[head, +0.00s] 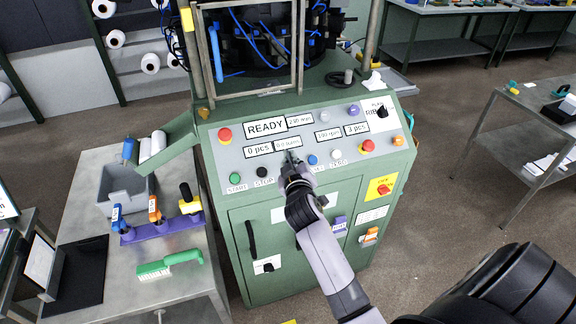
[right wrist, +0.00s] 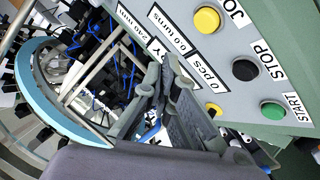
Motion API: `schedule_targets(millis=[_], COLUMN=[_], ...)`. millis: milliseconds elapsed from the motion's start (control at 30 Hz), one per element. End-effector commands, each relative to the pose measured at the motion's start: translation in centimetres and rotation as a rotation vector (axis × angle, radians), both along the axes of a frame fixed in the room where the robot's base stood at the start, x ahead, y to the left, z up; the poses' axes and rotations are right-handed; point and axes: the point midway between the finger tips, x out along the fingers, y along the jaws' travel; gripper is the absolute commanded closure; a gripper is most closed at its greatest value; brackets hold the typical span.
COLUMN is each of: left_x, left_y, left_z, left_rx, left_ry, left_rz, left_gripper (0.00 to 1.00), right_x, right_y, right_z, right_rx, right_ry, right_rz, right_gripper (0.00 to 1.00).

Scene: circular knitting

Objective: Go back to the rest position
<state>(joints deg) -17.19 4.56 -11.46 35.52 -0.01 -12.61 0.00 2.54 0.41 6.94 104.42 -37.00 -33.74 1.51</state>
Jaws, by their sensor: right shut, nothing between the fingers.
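My right gripper (head: 291,157) is shut and empty in front of the sloped control panel (head: 219,156) of the green knitting machine. In the right wrist view its fingers (right wrist: 168,88) lie together, with the panel behind them. I cannot tell whether the fingertips touch the panel. The arm and gripper hide part of the panel's lower button row in the head view. The yellow JOG button (right wrist: 207,20) shows in the right wrist view. My left gripper is not in view.
The panel display reads READY (head: 266,128). Red mushroom buttons (head: 225,135) (head: 368,146) sit near both panel ends. A side table (head: 185,283) at left carries a grey bin (head: 124,190), a purple tool holder (head: 160,230) and a green brush (head: 168,264). Another table (head: 535,105) stands right.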

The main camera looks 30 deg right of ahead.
Motion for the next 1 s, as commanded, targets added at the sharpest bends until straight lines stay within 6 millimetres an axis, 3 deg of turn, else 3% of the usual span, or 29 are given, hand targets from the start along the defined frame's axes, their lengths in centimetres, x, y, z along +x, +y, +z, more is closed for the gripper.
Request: schedule_targets(millis=[467, 567, 667, 800, 1000], left_x=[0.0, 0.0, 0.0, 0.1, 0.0], left_y=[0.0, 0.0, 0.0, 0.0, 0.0], left_z=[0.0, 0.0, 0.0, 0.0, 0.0], left_rx=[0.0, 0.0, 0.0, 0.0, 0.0], left_ry=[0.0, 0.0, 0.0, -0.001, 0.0], left_rz=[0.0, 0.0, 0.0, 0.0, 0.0], left_gripper=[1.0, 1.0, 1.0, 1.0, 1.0], right_x=[-0.1, -1.3, -4.7, -12.4, -21.0], right_y=[0.0, 0.3, 1.4, 5.0, 9.8], right_z=[-0.1, -1.0, -3.6, -8.2, -11.2], right_rx=[0.002, 0.03, 0.113, 0.283, 0.44], right_ry=[0.002, 0.035, 0.131, 0.355, 0.611], right_rz=[0.0, -0.005, -0.014, -0.003, 0.041], right_gripper=[1.0, 1.0, 1.0, 1.0, 1.0])
